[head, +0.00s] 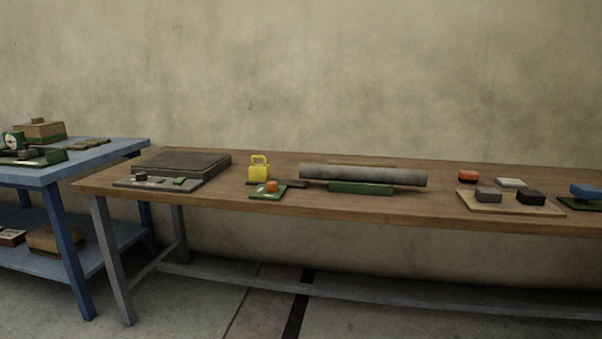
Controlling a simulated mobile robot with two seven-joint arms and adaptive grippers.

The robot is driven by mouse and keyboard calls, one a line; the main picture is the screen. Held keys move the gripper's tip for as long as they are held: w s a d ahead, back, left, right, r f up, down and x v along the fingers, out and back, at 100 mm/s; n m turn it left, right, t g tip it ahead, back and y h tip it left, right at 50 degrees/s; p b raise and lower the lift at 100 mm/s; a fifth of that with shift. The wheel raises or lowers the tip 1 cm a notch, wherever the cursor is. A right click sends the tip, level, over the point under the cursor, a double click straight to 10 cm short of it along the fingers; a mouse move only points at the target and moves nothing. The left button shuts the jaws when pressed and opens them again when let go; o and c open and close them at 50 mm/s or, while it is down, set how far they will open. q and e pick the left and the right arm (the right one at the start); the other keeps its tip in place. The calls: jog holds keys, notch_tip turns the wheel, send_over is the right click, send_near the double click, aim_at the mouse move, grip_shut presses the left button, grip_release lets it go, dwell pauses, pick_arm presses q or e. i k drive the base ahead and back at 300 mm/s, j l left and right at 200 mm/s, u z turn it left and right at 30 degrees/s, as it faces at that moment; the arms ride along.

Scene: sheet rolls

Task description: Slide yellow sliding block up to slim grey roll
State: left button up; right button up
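The yellow sliding block (258,170) stands on the wooden table, left of the middle, with a handle-like loop on top. The slim grey roll (362,175) lies lengthwise to the right of the block, above a green support (361,188). A gap shows between the block and the roll's left end. A dark flat piece (294,184) lies low between them. Neither of my grippers is in view.
A green plate (257,194) with an orange piece (271,186) sits in front of the block. A dark slab (181,162) lies to the left. A wooden board (510,209) with small blocks is at the right. A blue table (101,156) stands at far left.

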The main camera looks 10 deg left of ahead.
aim_at(257, 172)
jog(key=i+j+z, duration=0.15)
jog(key=j+z, duration=0.15)
jog(key=j, duration=0.35)
jog(key=j+z, duration=0.3)
jog(key=j, duration=0.35)
jog(key=i, duration=0.05)
